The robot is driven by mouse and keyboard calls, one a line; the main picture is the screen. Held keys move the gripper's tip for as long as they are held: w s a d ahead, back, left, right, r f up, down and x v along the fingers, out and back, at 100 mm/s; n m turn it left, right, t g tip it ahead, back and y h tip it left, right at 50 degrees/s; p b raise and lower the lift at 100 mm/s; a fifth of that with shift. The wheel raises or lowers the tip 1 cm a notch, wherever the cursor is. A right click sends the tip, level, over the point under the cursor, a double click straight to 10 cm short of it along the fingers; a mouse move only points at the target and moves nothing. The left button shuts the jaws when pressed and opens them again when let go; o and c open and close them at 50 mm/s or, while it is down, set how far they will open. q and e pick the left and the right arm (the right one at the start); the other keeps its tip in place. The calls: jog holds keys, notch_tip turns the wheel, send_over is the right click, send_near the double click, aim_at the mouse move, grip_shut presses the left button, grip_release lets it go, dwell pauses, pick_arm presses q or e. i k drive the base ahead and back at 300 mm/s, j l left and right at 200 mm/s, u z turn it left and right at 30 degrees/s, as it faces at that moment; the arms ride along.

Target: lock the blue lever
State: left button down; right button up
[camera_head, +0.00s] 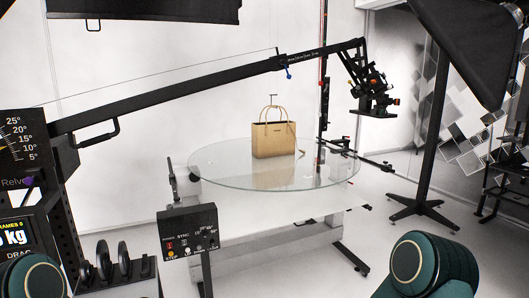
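A small blue lever (288,72) hangs from the underside of the long black boom arm (190,92), right of the picture's middle. It is small here, and I cannot tell whether it is locked. Neither of my grippers shows. Only rounded dark green links of my own arms show at the bottom left and bottom right corners, well below and apart from the lever.
A tan handbag (273,138) stands on a round glass turntable (225,172) beneath the boom. A camera rig (370,88) hangs at the boom's right end. A control box (189,232) stands in front. A panel with a dial (18,137) fills the left edge.

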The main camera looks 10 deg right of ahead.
aim_at(283, 62)
jog(key=i+l, duration=1.2)
jog(key=l, duration=0.15)
jog(key=i+l, duration=0.4)
jog(key=l, duration=0.15)
jog(key=i+l, duration=0.4)
jog(key=l, duration=0.1)
